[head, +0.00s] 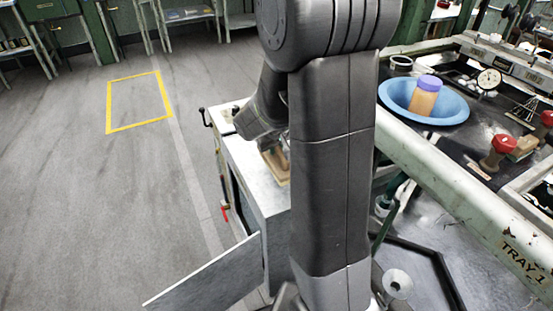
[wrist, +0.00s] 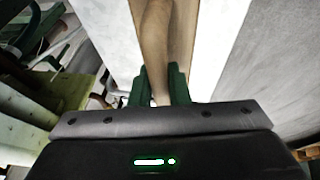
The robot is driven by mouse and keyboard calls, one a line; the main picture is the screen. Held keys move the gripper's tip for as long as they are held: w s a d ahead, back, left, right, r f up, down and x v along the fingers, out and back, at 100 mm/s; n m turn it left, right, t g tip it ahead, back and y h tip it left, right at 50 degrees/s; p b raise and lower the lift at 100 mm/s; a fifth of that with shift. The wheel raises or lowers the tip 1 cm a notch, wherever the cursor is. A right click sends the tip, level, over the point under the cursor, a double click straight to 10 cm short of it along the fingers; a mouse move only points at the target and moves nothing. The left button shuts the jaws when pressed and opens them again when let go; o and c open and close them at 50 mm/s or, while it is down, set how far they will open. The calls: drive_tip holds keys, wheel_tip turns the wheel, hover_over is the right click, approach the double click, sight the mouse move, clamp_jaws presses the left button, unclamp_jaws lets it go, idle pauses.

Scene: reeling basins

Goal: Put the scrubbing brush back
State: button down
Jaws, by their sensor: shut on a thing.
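The scrubbing brush shows as a long brown wooden handle (wrist: 154,38) in the wrist view. It runs away from me between the two green fingers of my gripper (wrist: 160,74), which is shut on it. The brush's far end is cut off by the picture's top edge, and no bristles show. A paler wooden surface (wrist: 181,28) lies behind the handle; I cannot tell whether the brush touches it. In the head view my arm hides the gripper, and only a small brown wooden patch (head: 276,163) shows above the white cabinet top.
The white cabinet (head: 248,172) has its door (head: 205,278) standing open at the lower left. A rail marked TRAY 1 (head: 455,195) runs diagonally. The floor at left is clear.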

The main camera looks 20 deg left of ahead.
sight(276, 156)
wheel_tip(276, 156, down, 4)
drive_tip(key=shift+r+b, duration=0.2)
drive_tip(key=shift+b, duration=0.4)
drive_tip(key=c, duration=1.4)
unclamp_jaws()
drive_tip(key=shift+p+v, duration=1.6)
drive_tip(key=shift+v, duration=4.5)
